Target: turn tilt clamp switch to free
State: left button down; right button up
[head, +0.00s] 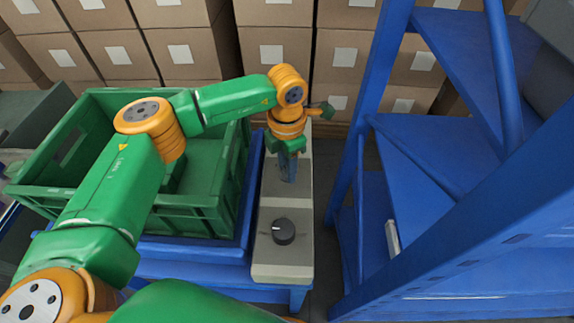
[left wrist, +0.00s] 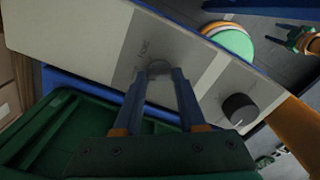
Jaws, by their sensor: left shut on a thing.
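The control panel (head: 262,241) is a long pale grey box on a blue stand. My left gripper (head: 289,178) points down at its far part, shut on a knob. In the left wrist view the grey, round top of this switch knob (left wrist: 159,68) shows between the fingertips of my left gripper (left wrist: 163,76). Small lettering stands beside it, too small to read surely. Which way the knob points is hidden by the fingers. A second, black knob (head: 284,231) with a white mark sits free on the near part of the panel; it also shows in the left wrist view (left wrist: 239,108).
A green crate (head: 199,198) stands on the blue stand left of the panel. A blue steel frame (head: 428,150) rises close on the right, with a narrow gap between. Stacked cardboard boxes (head: 186,48) fill the back.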

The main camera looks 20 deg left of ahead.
dwell(0.4)
pick_arm(q)
jog(key=shift+c, duration=2.4)
grip_release()
jog(key=shift+r, duration=0.1)
notch_tip(320, 180, up, 7)
jog(key=shift+f+b, duration=0.1)
jog(key=shift+b, duration=0.25)
